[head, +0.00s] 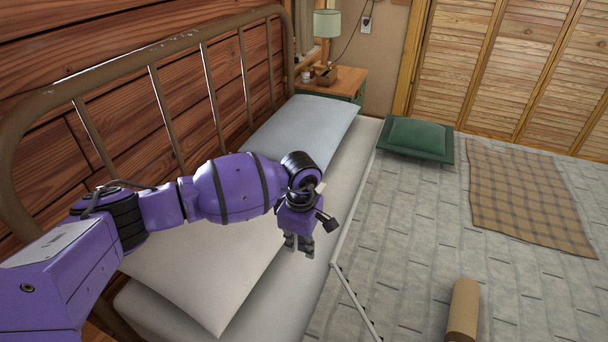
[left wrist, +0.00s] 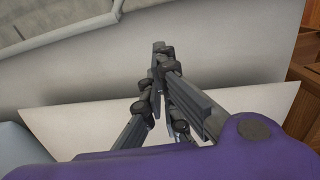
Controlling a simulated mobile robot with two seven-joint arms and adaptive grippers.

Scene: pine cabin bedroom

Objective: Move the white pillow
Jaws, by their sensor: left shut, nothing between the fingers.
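The white pillow (head: 215,280) lies on the bed at the lower left of the head view, partly hidden under my left arm. A second, pale blue-grey pillow (head: 300,130) lies farther back by the headboard. My left gripper (head: 298,247) hangs above the mattress's open side, right of the white pillow and apart from it in the picture. Its fingers are together and empty. In the left wrist view the closed fingertips (left wrist: 160,48) point over pale bedding, with a white surface below them; I cannot tell for sure whether it is the pillow. My right gripper is out of view.
The metal headboard (head: 160,105) runs along the log wall. A nightstand (head: 345,80) with a lamp (head: 327,28) stands at the back. A green cushion (head: 417,136), plaid mat (head: 520,195) and brown cylinder (head: 462,308) are on the floor, with free floor between them.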

